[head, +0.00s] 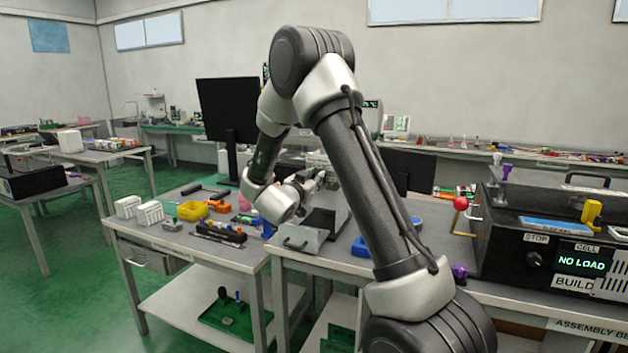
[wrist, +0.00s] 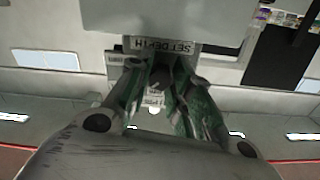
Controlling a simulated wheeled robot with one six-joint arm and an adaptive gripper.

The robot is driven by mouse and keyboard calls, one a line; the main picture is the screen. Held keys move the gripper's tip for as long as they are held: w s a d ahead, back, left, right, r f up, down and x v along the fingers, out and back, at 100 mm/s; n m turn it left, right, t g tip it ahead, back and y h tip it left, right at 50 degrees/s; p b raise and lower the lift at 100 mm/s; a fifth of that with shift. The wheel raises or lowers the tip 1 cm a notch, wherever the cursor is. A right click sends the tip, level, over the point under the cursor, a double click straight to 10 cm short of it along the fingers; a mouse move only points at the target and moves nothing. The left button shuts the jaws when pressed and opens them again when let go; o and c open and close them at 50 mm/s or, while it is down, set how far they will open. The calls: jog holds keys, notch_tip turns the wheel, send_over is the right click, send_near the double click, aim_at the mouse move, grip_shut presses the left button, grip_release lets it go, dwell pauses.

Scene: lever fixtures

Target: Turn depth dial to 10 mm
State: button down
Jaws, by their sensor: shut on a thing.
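The depth dial (wrist: 160,76) is a small dark knob, partly hidden between my fingers in the wrist view. A "SET DEPTH" label (wrist: 162,46), seen upside down, is on the pale grey housing (wrist: 170,17) beside it. My gripper (wrist: 158,84) is shut on the dial, one finger on each side. A small white label (wrist: 154,98) shows between the fingers, its print too small to read. In the head view my gripper (head: 312,180) is at the grey machine on the bench, small and partly covered by my arm. The dial's setting cannot be read.
A black monitor (head: 228,108) stands behind the bench to the left. Yellow (head: 193,210) and white bins (head: 149,214) sit at the bench's left.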

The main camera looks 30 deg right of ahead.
jog(key=n, duration=0.8)
dwell(0.6)
jog(key=c, duration=1.3)
grip_release()
